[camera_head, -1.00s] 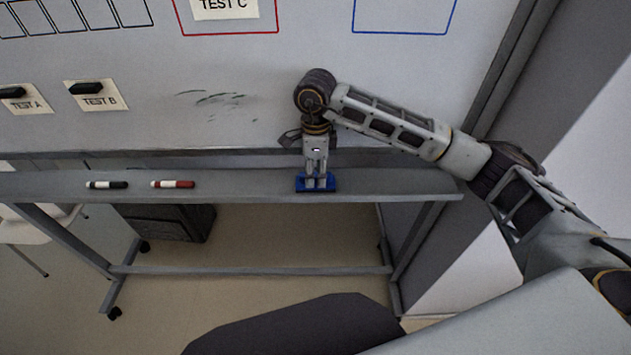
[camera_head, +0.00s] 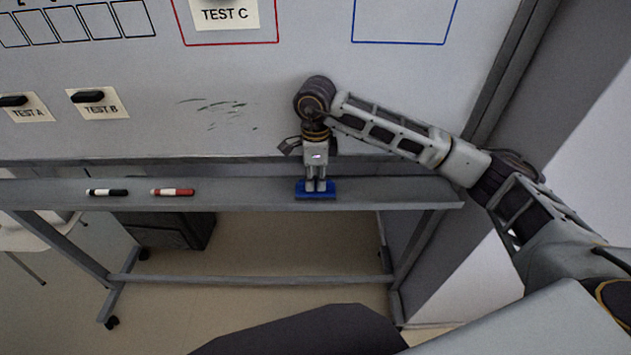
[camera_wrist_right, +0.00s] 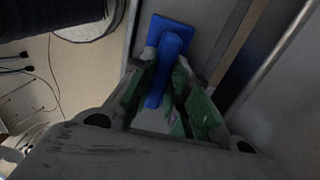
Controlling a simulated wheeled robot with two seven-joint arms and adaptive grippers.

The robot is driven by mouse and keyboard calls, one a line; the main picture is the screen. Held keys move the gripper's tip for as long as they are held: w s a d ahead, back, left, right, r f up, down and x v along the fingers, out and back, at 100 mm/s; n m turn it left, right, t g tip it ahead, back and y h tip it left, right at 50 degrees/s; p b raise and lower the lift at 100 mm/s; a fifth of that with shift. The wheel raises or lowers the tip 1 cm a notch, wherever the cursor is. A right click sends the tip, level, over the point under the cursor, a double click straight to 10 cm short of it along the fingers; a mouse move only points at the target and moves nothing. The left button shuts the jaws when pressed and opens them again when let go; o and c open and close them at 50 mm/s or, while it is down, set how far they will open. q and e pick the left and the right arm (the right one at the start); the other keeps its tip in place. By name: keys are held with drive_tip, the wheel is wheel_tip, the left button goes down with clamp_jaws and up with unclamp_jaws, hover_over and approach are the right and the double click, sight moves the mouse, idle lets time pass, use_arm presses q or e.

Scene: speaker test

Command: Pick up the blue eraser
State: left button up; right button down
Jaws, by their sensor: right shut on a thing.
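The blue eraser (camera_head: 301,189) is at the whiteboard's grey tray (camera_head: 250,195), right of the markers. I cannot tell whether it still touches the tray. My right gripper (camera_head: 316,186) points down over the eraser and is shut on its raised middle part. In the right wrist view the eraser (camera_wrist_right: 174,37) shows a flat blue base with a blue grip between the green-padded fingers (camera_wrist_right: 163,88). My left gripper is in neither view.
A black marker (camera_head: 107,192) and a red marker (camera_head: 173,192) lie on the tray to the left. The whiteboard (camera_head: 230,120) stands right behind, with dark smudges and magnets holding labels. A dark cabinet (camera_head: 172,230) is below. The tray right of the eraser is clear.

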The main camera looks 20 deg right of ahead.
sight(316, 181)
drive_tip(key=shift+r+b, duration=0.3)
drive_tip(key=shift+r, duration=1.1)
drive_tip(key=shift+s+r, duration=0.15)
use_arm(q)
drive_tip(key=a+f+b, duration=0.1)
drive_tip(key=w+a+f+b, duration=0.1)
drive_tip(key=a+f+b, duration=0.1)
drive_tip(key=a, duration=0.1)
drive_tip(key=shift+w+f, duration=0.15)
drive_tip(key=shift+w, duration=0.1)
use_arm(e)
drive_tip(key=s+a, duration=0.2)
drive_tip(key=s, duration=0.6)
drive_tip(key=s+a, duration=0.3)
drive_tip(key=s, duration=0.6)
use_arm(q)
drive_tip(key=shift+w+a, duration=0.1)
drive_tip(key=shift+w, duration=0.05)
